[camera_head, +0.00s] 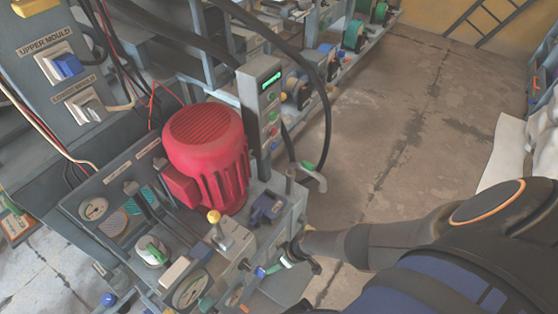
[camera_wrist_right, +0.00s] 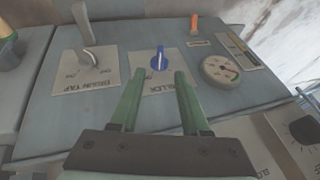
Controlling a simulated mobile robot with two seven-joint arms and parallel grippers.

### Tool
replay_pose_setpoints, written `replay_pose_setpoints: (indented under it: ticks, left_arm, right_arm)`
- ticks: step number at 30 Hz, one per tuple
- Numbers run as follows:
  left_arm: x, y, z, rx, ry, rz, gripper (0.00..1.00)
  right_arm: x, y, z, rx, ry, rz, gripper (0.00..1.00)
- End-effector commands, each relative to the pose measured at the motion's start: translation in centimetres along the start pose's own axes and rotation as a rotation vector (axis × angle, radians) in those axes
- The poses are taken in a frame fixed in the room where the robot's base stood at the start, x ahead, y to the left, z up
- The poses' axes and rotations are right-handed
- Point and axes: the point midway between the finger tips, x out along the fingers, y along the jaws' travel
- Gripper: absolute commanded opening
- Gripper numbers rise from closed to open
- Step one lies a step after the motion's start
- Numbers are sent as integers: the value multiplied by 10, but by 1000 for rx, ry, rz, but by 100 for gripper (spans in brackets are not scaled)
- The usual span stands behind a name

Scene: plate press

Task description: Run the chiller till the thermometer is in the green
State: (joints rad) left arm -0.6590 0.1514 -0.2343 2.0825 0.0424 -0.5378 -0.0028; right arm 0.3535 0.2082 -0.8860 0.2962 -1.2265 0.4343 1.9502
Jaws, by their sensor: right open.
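The chiller switch (camera_wrist_right: 159,60) has a blue handle and sits on a pale label plate reading "CHILLER", upside down in the right wrist view. In the head view a small blue handle (camera_head: 260,272) shows by my right gripper. My right gripper (camera_head: 284,258) has green fingers; in the wrist view it (camera_wrist_right: 157,78) is open and empty, its fingertips on either side of the blue handle, with no clear contact. A round dial (camera_wrist_right: 221,70), apparently the thermometer, is right of the switch with small coloured marks; its needle is too small to read. My left gripper is out of view.
A metal tap lever (camera_wrist_right: 87,45) on a "DRAIN TAP" plate is left of the switch. An orange peg (camera_wrist_right: 194,23) stands above the dial. A red motor (camera_head: 208,155) and a yellow-knobbed lever (camera_head: 215,220) top the machine. The floor (camera_head: 400,130) is clear.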

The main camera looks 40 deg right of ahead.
Motion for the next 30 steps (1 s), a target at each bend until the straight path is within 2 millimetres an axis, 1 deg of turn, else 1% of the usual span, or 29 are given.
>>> replay_pose_setpoints:
  ticks: [1, 2, 7, 12, 23, 26, 29, 30]
  left_arm:
    - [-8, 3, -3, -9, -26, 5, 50]
    - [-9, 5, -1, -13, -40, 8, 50]
    - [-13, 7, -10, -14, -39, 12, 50]
    - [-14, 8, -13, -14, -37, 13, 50]
    - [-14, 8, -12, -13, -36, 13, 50]
    - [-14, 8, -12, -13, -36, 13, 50]
    - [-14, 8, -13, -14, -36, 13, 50]
    - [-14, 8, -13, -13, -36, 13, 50]
  right_arm:
    - [-16, 0, -2, 1, 0, 2, 46]
    - [-20, 1, -2, 2, 0, 1, 46]
    - [-35, 4, 2, 1, -1, -1, 46]
    - [-40, 6, 3, 1, 0, 0, 46]
    - [-40, 5, 4, -1, 4, -2, 46]
    - [-37, -4, 1, -13, 38, -9, 46]
    - [-33, -23, -8, -39, 117, -17, 46]
    - [-33, -32, -13, -52, 160, -16, 46]
